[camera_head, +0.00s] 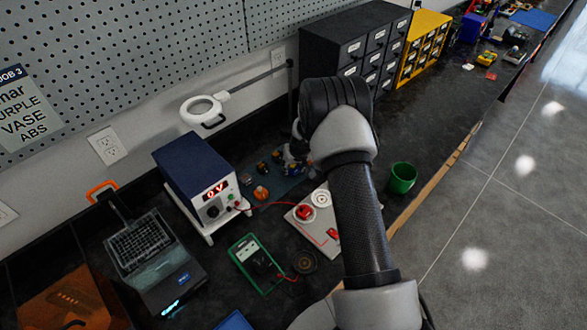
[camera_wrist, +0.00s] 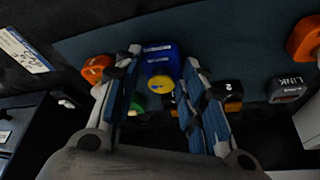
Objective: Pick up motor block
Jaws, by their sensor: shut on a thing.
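The motor block (camera_wrist: 161,62), a blue block with a yellow round front, sits between the fingers of my gripper (camera_wrist: 160,72) in the wrist view. Its small label is not legible. The fingers are shut on it, one on each side. A dark blue-grey mat (camera_wrist: 240,50) shows behind it. In the head view my gripper (camera_head: 296,160) is over the mat (camera_head: 285,182), partly hidden by my own arm, and the held block cannot be made out clearly there.
An orange block (camera_wrist: 97,69), a grey block marked LINK (camera_wrist: 287,89) and a dark block marked 2 (camera_wrist: 231,92) are close by. A power supply (camera_head: 197,184) stands left of the mat, a red-buttoned panel (camera_head: 300,217) in front, and a green cup (camera_head: 402,178) to the right.

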